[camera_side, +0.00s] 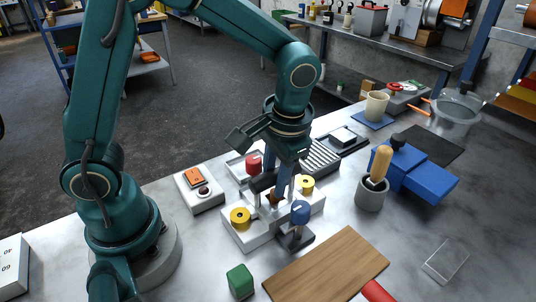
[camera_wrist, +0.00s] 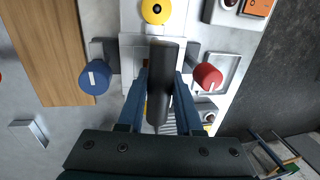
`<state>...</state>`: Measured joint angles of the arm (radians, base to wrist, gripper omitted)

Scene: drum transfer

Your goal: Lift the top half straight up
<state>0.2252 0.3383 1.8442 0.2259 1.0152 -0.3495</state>
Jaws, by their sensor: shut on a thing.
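My gripper (camera_side: 270,188) points down over a white block-like fixture (camera_side: 250,238) and is shut on a dark part (camera_wrist: 164,80) between its blue fingers. I take this part for the top half, but its outline is partly hidden. In the side view my fingers hide most of it, and I cannot tell whether it touches what is below. The fixture carries two yellow round knobs, one at the front left (camera_side: 240,216) and one at the back right (camera_side: 306,184). A blue knob (camera_side: 300,210) and a red knob (camera_side: 253,163) stand on opposite sides of it.
A white box with an orange display (camera_side: 195,178) stands left of the fixture. A grey cup with a wooden-handled tool (camera_side: 372,193) and a blue box (camera_side: 415,177) stand right.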

